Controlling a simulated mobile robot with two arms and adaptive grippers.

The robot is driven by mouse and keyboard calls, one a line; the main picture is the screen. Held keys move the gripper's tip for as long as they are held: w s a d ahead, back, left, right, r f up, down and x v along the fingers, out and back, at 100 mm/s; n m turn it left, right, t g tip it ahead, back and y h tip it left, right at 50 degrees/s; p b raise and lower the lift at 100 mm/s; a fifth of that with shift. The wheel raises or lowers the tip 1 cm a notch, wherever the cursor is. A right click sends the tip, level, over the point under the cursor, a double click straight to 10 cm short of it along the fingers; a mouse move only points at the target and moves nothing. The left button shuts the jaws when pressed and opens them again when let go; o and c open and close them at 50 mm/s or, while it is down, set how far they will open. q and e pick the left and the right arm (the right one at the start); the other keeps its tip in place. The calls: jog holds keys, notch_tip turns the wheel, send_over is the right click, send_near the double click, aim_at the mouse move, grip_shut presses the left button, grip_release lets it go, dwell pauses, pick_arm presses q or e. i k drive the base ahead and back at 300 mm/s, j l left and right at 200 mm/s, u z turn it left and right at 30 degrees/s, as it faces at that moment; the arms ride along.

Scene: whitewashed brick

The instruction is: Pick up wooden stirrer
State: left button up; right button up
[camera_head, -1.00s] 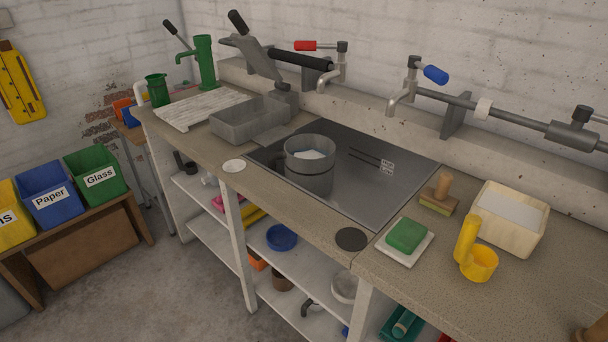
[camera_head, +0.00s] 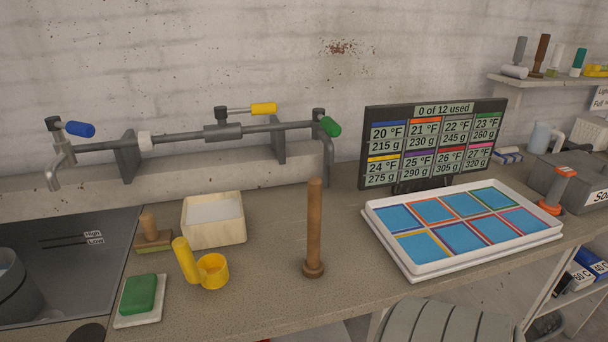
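An upright brown wooden rod with a wider round foot (camera_head: 314,228) stands on the speckled counter (camera_head: 262,285) in the head view, right of centre. It is the one thing here that looks like the wooden stirrer. It stands alone, with bare counter around its foot. Neither of my grippers is in view.
Left of the rod are a yellow scoop (camera_head: 212,271), a pale box (camera_head: 213,220), a wooden-handled brush (camera_head: 152,235) and a green sponge (camera_head: 138,295). Right are a white tray with blue squares (camera_head: 410,269) and a display board (camera_head: 430,145). Taps and a pipe (camera_head: 185,138) run behind.

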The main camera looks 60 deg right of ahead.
aim_at(313, 268)
jog(key=z, duration=1.8)
